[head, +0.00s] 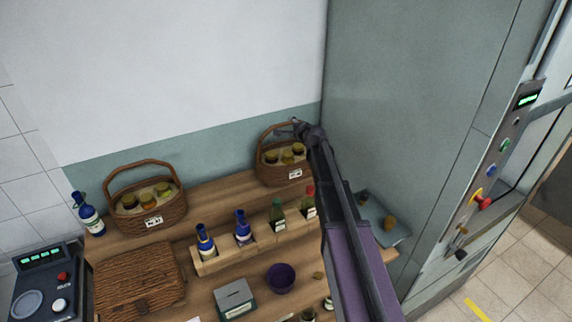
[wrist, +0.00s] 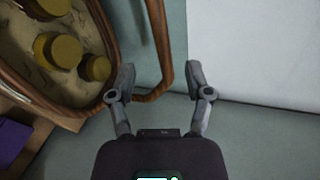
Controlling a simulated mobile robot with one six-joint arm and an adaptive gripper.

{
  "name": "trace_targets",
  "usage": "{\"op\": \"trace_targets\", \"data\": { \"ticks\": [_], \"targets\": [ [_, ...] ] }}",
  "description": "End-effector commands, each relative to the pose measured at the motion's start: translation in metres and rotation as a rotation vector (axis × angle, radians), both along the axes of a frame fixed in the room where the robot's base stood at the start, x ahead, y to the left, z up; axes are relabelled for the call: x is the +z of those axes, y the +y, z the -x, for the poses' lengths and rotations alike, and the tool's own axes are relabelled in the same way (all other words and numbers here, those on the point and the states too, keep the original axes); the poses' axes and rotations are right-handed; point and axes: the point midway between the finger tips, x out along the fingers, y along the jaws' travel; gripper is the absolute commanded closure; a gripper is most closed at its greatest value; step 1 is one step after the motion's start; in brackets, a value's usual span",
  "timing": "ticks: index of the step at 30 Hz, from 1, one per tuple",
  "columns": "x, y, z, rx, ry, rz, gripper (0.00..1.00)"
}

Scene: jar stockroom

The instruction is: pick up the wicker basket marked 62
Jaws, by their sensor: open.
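Two wicker baskets with arched handles hold yellow-lidded jars. The right basket (head: 268,176) stands at the back against the wall, and the left basket (head: 170,213) stands further left on the wooden shelf. Each has a white tag on its front; I cannot read either number surely. My gripper (head: 296,129) is at the right basket's handle, its fingers small in the head view. In the wrist view my gripper (wrist: 160,80) is open, and the basket handle (wrist: 160,45) shows between the fingers, nearer the left one. Whether they touch is unclear. The basket's jars (wrist: 65,50) show at upper left.
A wooden rack (head: 212,265) with several bottles stands in front of the right basket. A wicker hamper (head: 140,282), a purple bowl (head: 281,278) and a blue bottle (head: 88,215) are nearby. A tall grey cabinet (head: 400,110) stands close on the right.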

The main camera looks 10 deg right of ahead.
Motion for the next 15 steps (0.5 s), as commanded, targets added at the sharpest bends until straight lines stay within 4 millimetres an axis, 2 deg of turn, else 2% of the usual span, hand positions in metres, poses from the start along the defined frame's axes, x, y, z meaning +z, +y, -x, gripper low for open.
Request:
{"op": "trace_targets", "data": {
  "ticks": [5,15],
  "targets": [
    [-0.002,0.002,-0.007,0.000,0.000,0.001,0.35],
    [-0.012,0.012,-0.042,0.001,0.000,0.000,0.35]
  ]
}}
